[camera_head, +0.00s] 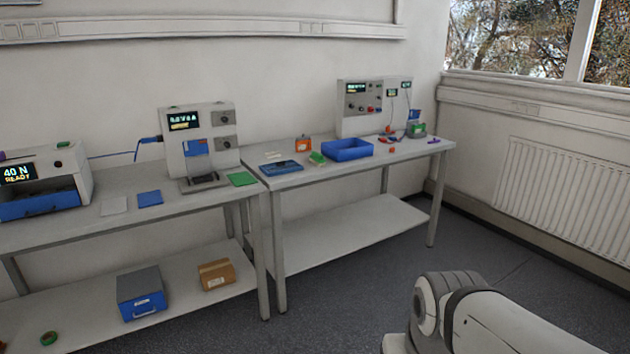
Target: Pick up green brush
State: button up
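A small green object (317,158) lies on the right-hand table, just left of the blue tray. It may be the green brush, but it is too small to make out bristles or a handle. My gripper is not in view. Only a grey and white link of my arm shows at the lower right, well apart from the tables.
The right table (300,178) also holds a blue tray (347,150), an orange item (303,145) and a control box (362,108). The left table (90,230) carries instruments and a green pad (241,179). Grey floor (350,290) before the right table is clear.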

aim_at(316, 159)
jog(key=z, duration=0.25)
jog(key=i, duration=3.95)
jog(key=u, duration=0.2)
